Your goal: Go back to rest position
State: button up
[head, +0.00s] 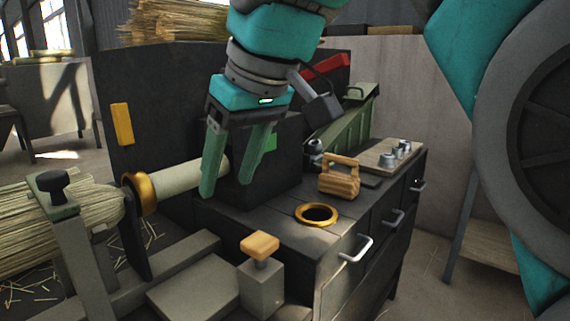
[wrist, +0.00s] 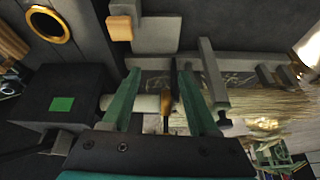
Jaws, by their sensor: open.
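In the head view the pale handle (head: 185,178) runs from the brass ring (head: 143,190) towards the dark block behind my fingers. A straw bundle (head: 60,225) lies clamped at the left. Whether the fingers touch the handle is not clear, but they appear apart from it.
On the bench top (head: 275,215) are a second brass ring (head: 316,214), a wooden block with a handle (head: 340,180) and a plate with metal knobs (head: 390,157). A wooden-topped post (head: 261,285) stands in front. A black panel (head: 150,90) rises behind. Straw (head: 175,20) is piled at the back.

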jog(key=s+d+f+m+g+h, duration=0.1)
jog(key=s+d+f+m, duration=0.1)
jog(key=d+f, duration=0.55)
jog(key=s+d+f+m+g+h, duration=0.1)
jog(key=s+d+f+m, duration=0.25)
jog(key=f, duration=0.65)
jog(key=s+d+f+m+g+h, duration=0.1)
jog(key=d+f+m, duration=0.1)
jog(key=d+f, duration=0.55)
jog(key=s+d+f+m+g, duration=0.1)
jog(key=s+d+f+g, duration=0.1)
jog(key=s+f, duration=0.8)
jog(key=shift+d+f+m+h, duration=0.4)
jog(key=shift+d+f, duration=0.2)
jog(key=shift+f, duration=0.25)
jog(key=shift+s+f, duration=0.1)
